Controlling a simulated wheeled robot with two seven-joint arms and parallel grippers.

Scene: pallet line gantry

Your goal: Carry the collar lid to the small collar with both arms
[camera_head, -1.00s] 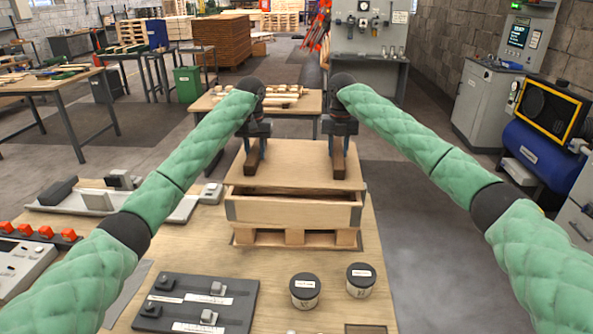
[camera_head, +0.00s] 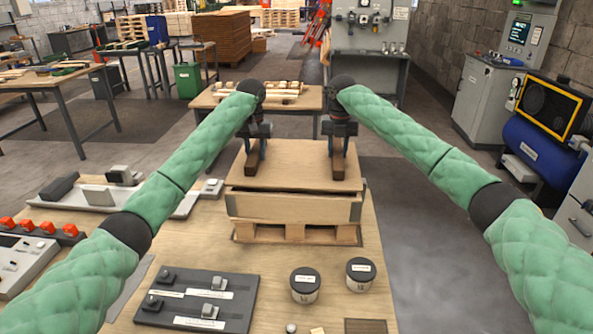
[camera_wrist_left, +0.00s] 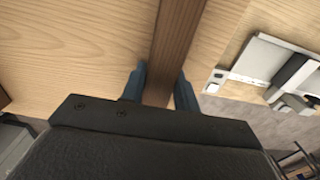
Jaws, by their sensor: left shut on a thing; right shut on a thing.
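The collar lid (camera_head: 294,172) is a flat light-wood panel with two dark wooden grip bars. It is level over the small collar (camera_head: 285,206), a wooden frame with metal corners. A thin dark gap shows between them, widest at the right; contact at the back is hidden. My left gripper (camera_head: 254,155) is shut on the left bar, which runs between its fingers (camera_wrist_left: 160,85) in the left wrist view. My right gripper (camera_head: 338,155) is shut on the right bar. The collar rests on a small pallet (camera_head: 295,234).
The pallet stands on a wooden bench (camera_head: 190,245). Two black-lidded pots (camera_head: 305,285) (camera_head: 360,274) stand in front of it. A dark panel with switches (camera_head: 195,298) lies at front left. A grey fixture (camera_head: 100,197) and an orange-button box (camera_head: 25,255) are further left.

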